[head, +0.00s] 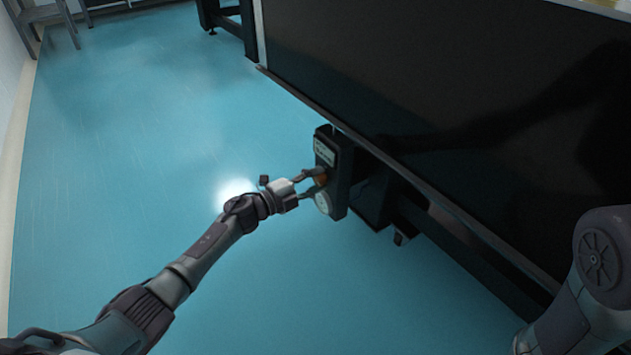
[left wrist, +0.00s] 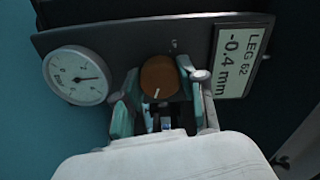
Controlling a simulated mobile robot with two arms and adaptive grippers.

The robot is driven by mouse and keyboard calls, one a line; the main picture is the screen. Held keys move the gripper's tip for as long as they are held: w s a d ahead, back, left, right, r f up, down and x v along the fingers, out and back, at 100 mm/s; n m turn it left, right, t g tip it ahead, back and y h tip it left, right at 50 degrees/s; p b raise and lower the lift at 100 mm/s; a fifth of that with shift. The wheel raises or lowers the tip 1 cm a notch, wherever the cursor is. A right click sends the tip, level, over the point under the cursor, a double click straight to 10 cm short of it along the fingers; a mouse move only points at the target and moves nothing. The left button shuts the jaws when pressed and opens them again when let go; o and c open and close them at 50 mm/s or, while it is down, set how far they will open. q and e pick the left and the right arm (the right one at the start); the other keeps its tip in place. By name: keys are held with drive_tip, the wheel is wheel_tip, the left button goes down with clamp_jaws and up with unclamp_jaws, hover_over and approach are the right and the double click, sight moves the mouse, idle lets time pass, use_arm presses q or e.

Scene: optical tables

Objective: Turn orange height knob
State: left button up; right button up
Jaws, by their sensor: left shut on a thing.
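The orange height knob (head: 321,179) sits on the dark control box (head: 345,172) under the table edge. In the left wrist view the knob (left wrist: 160,77) is round, with a white mark on its lower part. My left gripper (head: 312,184) is shut on the knob, with one finger on each side of it. In the left wrist view the fingers of my left gripper (left wrist: 162,103) reach up to the knob. A display (left wrist: 238,60) reads "LEG 62" and "-0.4 mm". My right gripper is not in view.
A round white gauge (left wrist: 77,76) is beside the knob on the box. The black-sided optical table (head: 440,90) overhangs the box. My right arm shows at the lower right. The blue floor (head: 130,150) at left is clear.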

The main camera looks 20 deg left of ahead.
use_arm(q)
drive_tip(key=shift+f+m, duration=0.1)
drive_tip(key=shift+m, duration=0.3)
drive_tip(key=o, duration=1.1)
drive_tip(key=shift+o, duration=0.2)
drive_tip(key=shift+s+a, duration=0.1)
drive_tip(key=v, duration=1.2)
